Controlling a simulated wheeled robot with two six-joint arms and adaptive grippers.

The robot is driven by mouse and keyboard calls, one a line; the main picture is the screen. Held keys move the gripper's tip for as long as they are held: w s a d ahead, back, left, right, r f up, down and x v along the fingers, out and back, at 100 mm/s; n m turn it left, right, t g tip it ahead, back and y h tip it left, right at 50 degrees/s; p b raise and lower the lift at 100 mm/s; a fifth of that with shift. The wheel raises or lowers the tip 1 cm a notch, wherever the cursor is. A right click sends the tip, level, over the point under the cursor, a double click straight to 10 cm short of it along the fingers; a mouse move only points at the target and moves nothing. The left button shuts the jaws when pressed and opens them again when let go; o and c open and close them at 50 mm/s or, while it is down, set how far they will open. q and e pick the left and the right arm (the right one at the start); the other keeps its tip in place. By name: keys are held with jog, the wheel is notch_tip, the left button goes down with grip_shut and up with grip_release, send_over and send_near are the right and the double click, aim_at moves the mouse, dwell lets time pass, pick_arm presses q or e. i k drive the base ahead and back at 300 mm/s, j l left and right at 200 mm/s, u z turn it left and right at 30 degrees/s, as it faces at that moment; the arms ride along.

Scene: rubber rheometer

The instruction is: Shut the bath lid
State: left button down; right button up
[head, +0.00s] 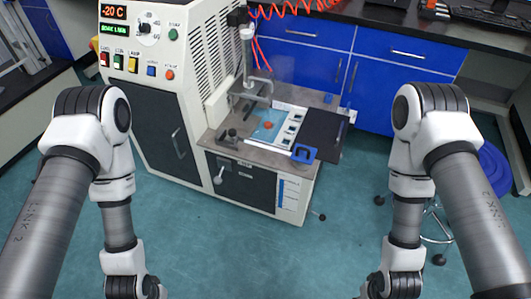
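The bath (255,137) is set in the top of the low cabinet in the middle of the head view. Its opening shows light blue, with a small orange-red thing (268,125) inside. A dark flat panel (322,134), which looks like the bath lid, lies folded open to the right of the bath. A blue bracket-like part (304,154) sits at the front right of the bath, near the panel. Both my arms hang down on either side, and my grippers are below the picture's bottom edge.
A tall control cabinet (160,85) with a display reading -20 C and several buttons stands left of the bath. A vertical metal column (247,55) and clamp rise behind the bath. Blue drawers (390,85) stand behind. A blue stool (493,168) is at right. The front floor is clear.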

aim_at(324, 131)
jog(key=i+l+u, duration=0.15)
jog(key=i, duration=0.25)
jog(key=i+l+u, duration=0.15)
jog(key=i+l, duration=0.2)
jog(key=i, duration=0.05)
